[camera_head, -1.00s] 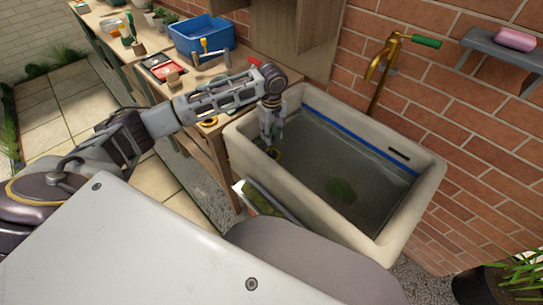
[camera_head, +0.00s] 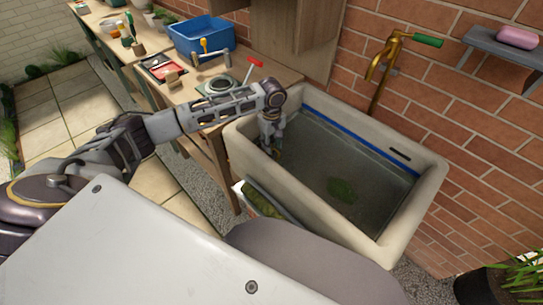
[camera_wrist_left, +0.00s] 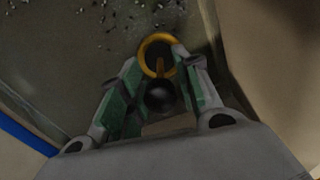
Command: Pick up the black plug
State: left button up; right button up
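The black plug (camera_wrist_left: 160,96) shows in the left wrist view as a dark round piece between the green-padded fingers of my left gripper (camera_wrist_left: 160,88). A brass ring (camera_wrist_left: 144,58) around a dark centre lies just beyond it, with a short brass piece between them. The fingers are apart, one on each side of the plug, and I see no clear grip on it. In the head view my left gripper (camera_head: 273,150) points down inside the left end of the sink (camera_head: 420,200); the plug cannot be made out there. My right gripper is not in view.
The sink holds murky water with a green clump (camera_head: 341,190) and dark specks on the bottom. A brass tap (camera_head: 380,70) stands behind. A workbench with a blue tub (camera_head: 201,38) and tools lies to the left.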

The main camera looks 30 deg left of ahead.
pick_arm(q)
notch_tip(320, 180, down, 3)
jog(key=shift+f+b, duration=0.2)
jog(key=shift+b, duration=0.1)
jog(key=c, duration=0.7)
grip_shut()
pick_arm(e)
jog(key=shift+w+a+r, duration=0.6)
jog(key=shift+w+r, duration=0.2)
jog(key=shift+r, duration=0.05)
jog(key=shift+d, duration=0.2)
